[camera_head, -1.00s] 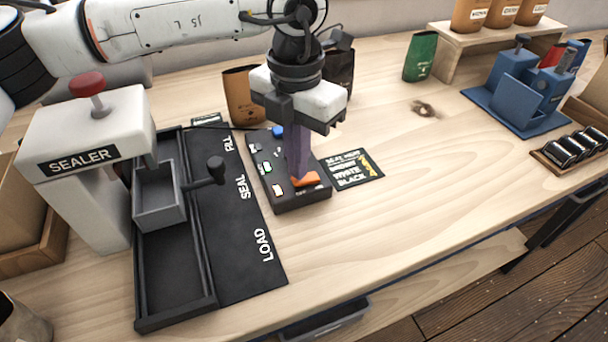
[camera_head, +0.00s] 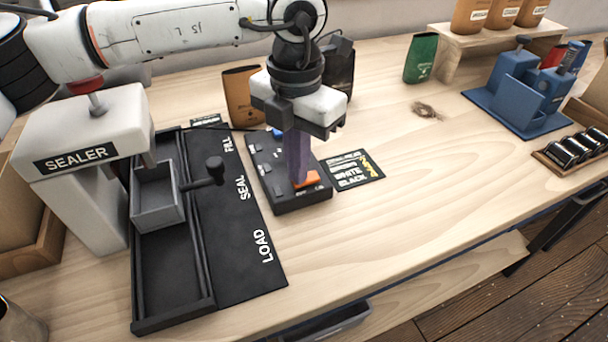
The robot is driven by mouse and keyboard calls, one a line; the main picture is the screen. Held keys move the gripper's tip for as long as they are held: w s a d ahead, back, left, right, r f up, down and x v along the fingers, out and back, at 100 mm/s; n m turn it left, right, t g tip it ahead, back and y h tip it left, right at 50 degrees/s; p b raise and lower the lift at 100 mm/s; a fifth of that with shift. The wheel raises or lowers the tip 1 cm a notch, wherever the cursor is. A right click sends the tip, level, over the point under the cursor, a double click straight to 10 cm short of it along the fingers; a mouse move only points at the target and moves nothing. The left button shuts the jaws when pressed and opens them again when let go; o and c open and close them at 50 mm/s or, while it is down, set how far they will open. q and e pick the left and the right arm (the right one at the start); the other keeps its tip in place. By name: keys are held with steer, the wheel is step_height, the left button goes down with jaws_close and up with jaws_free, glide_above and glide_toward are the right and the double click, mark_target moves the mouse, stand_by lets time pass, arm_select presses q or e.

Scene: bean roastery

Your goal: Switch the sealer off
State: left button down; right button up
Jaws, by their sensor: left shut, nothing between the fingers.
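The sealer (camera_head: 85,125) is a white press with a "SEALER" label, at the left. Its red knob (camera_head: 85,86) is partly hidden by my left arm. A black control box (camera_head: 262,178) stands right of the FILL/SEAL/LOAD strip, with small grey switches, a blue button (camera_head: 278,132) and an orange rocker switch (camera_head: 312,179) at its near end. My left gripper (camera_head: 298,184) is shut and empty, pointing down, its fingertips at the left part of the orange rocker. I cannot tell whether they press it. No lamp on the box looks lit. My right gripper is out of view.
A black track with a grey tray (camera_head: 160,205) and handle lies beside the sealer. A dark card (camera_head: 358,172) lies right of the box. Brown (camera_head: 240,97), black and green (camera_head: 420,58) bags stand behind.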

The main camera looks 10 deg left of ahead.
arm_select(q)
step_height(320, 180, up, 7)
steer(key=p, duration=0.3)
steer(key=shift+f+p, duration=0.15)
steer(key=shift+p, duration=0.2)
stand_by(0.4)
